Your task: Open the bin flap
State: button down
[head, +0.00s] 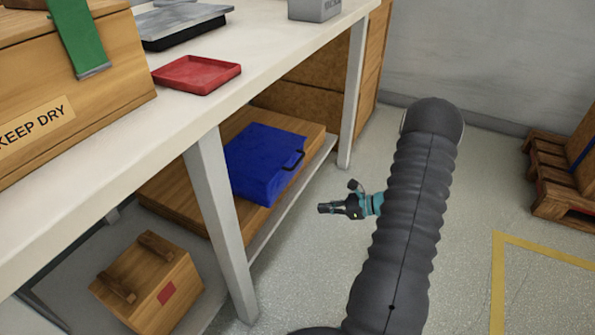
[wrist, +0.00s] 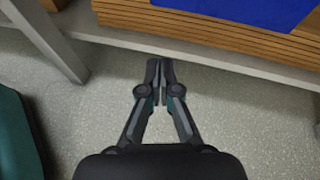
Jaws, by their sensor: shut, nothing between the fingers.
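A blue box-shaped bin (head: 262,165) sits on a wooden slab on the low shelf under the table in the head view. A dark handle (head: 294,161) is on its right side, and its flap appears closed, though its edges are hard to make out. Part of the blue bin (wrist: 235,8) shows at the top of the wrist view; no handle shows there. My gripper (head: 322,208) is to the right of the shelf, apart from the bin. In the wrist view my gripper (wrist: 161,66) is shut and empty, its tips just short of the shelf edge.
The shelf's pale rail (wrist: 200,56) and a table leg (head: 222,215) border the shelf. A wooden crate (head: 150,285) is at lower left. A red tray (head: 197,74) lies on the tabletop (head: 165,125). A pallet (head: 560,165) stands at right. Speckled floor is free between.

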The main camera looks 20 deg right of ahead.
jog(key=w+d+r+m+t, duration=0.3)
jog(key=w+d+r+t, duration=0.1)
jog(key=w+r, duration=0.15)
jog(key=shift+m+h, duration=0.3)
jog(key=x, duration=1)
jog(key=shift+a+f, duration=0.1)
jog(key=shift+f, duration=0.35)
jog(key=r, duration=0.4)
jog(key=shift+s, duration=0.2)
